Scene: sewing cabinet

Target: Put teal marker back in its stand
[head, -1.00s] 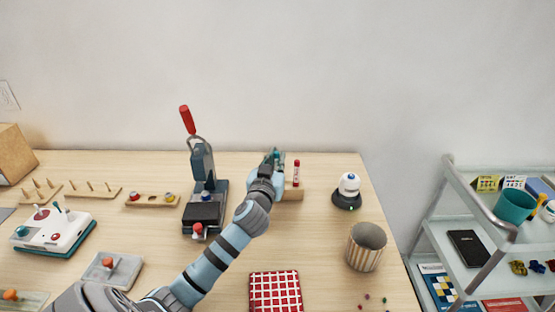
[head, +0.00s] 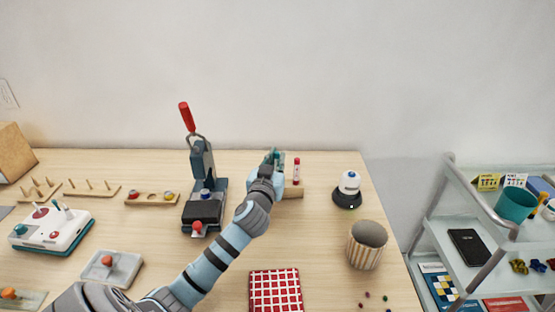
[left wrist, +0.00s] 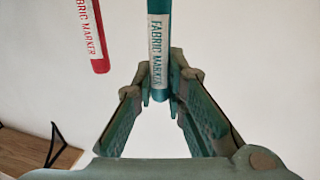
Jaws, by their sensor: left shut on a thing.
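The teal marker (left wrist: 159,45), with a white "FABRIC MARKER" label, is between the fingers of my left gripper (left wrist: 160,90) in the left wrist view. The fingers are shut on it near its end. In the head view my left gripper (head: 273,158) is at the back of the table, hiding most of the marker. The wooden stand (head: 293,192) is just right of the gripper, its left part hidden by my arm. A red marker (head: 297,170) stands upright in it and also shows at upper left in the left wrist view (left wrist: 93,35). My right gripper is out of view.
A press with a red handle (head: 203,160) stands left of my arm. Right of the stand are a white-topped device with a black base (head: 348,190) and a striped cup (head: 366,246). A red checked cloth (head: 275,291) lies in front. The wall is close behind.

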